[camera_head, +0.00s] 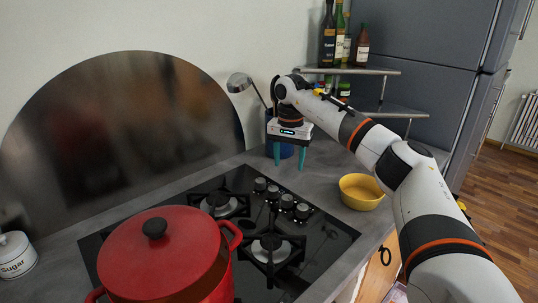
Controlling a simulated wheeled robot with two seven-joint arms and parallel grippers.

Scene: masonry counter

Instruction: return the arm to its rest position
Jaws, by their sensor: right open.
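My right arm (407,174) reaches in from the lower right, across the counter's right side, toward the back. My right gripper (289,158) points down with its two teal fingers apart, in front of a blue utensil holder (270,118) near the back wall. I see nothing between the fingers. Whether the fingers touch the holder or counter is hard to tell. My left gripper is not in view.
A ladle (240,83) stands in the holder. A yellow bowl (361,191) sits on the counter below my forearm. A red pot (166,257) stands on the black gas hob (323,237). A corner shelf (351,71) with bottles and a grey fridge (428,70) are behind the arm.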

